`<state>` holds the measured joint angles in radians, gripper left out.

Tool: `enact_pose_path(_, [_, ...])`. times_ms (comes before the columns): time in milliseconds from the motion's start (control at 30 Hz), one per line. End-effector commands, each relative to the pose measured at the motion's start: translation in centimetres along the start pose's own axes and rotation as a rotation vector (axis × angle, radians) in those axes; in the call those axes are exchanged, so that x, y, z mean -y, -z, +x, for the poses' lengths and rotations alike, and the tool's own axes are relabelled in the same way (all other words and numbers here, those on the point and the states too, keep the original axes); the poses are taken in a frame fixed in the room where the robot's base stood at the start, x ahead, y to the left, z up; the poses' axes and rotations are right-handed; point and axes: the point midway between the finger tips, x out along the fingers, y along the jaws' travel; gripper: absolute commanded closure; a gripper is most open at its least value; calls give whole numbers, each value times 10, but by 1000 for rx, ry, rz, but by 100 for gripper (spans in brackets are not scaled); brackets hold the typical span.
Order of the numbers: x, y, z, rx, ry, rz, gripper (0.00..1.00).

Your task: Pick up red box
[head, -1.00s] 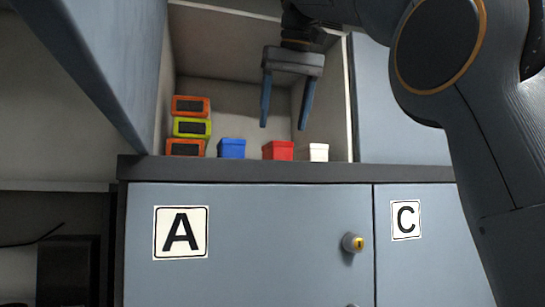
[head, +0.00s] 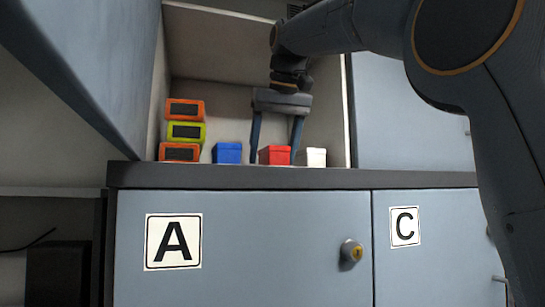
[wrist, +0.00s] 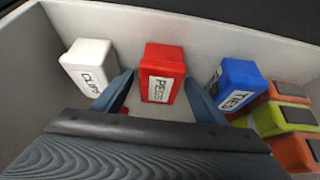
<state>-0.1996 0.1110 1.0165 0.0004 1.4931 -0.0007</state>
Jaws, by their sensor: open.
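The red box (head: 275,155) stands on the cupboard shelf between a blue box (head: 228,153) and a white box (head: 313,157). In the wrist view the red box (wrist: 161,78) bears a white label reading "PEGS". My gripper (head: 275,158) points down with its fingers open, one finger on each side of the red box. In the wrist view my fingertips (wrist: 160,82) flank the red box, with a gap visible on each side. The jaws hold nothing. The box's far side is hidden in the head view.
Several stacked orange and green cases (head: 184,131) stand left of the blue box. The white box, labelled "CLIPS" (wrist: 90,66), and the blue box (wrist: 237,83) sit close to my fingers. The compartment's side walls and front ledge (head: 260,176) bound the space.

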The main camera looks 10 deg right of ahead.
Motion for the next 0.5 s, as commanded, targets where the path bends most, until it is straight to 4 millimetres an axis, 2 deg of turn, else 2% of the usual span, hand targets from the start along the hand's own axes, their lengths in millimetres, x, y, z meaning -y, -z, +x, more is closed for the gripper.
enact_pose_path(100, [0, 0, 0, 0, 0, 0, 35])
enact_pose_path(400, [0, 0, 0, 0, 0, 1, 82])
enact_pose_path(500, [0, 0, 0, 0, 0, 1, 82])
